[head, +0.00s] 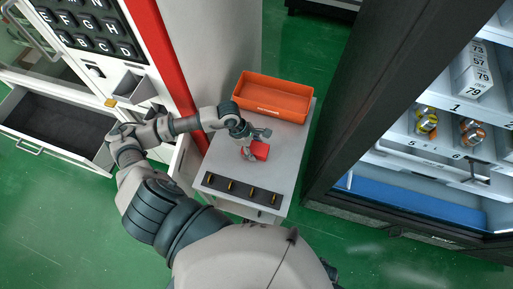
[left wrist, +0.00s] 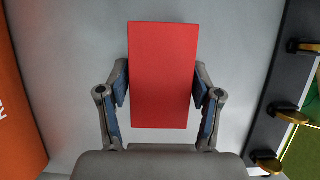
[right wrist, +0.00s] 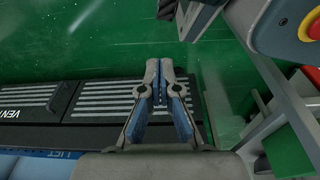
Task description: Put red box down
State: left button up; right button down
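The red box (head: 260,150) is at the middle of the light grey tabletop (head: 225,165), under my left gripper (head: 246,142). In the left wrist view the red box (left wrist: 162,75) sits between the two blue-padded fingers of my left gripper (left wrist: 162,88), and the pads appear to press its sides. The box is very close to the grey surface; whether it touches cannot be told. My right gripper (right wrist: 163,85) is shut and empty in the right wrist view, above the green floor beside a black base.
An orange tray (head: 272,97) stands at the table's far end. A black strip with several gold hooks (head: 231,186) lies along the near edge. A dark-framed display cabinet (head: 375,110) stands to the right, and a keypad machine with an open drawer (head: 60,125) to the left.

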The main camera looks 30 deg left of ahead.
aim_at(257, 148)
pick_arm(q)
jog(key=shift+o, duration=0.6)
jog(key=shift+a+f, duration=0.1)
jog(key=shift+a, duration=0.45)
jog(key=shift+d, duration=0.1)
jog(key=shift+d+r, duration=0.25)
jog(key=shift+d, duration=0.35)
jog(key=shift+d+r+p, duration=0.2)
jog(key=shift+r+p, duration=0.1)
jog(key=shift+r, duration=0.15)
jog(key=p+v, duration=0.1)
jog(key=v, duration=0.1)
jog(key=shift+r, duration=0.3)
jog(key=p+v, duration=0.3)
jog(key=v, duration=0.5)
jog(key=shift+a+r+p, duration=0.15)
jog(key=shift+a+p, duration=0.05)
jog(key=shift+p, duration=0.2)
pick_arm(e)
jog(key=s+d+f, duration=0.2)
jog(key=s+f, duration=0.4)
jog(key=s, duration=0.6)
jog(key=shift+s+d+g, duration=0.2)
jog(key=shift+s+g, duration=0.1)
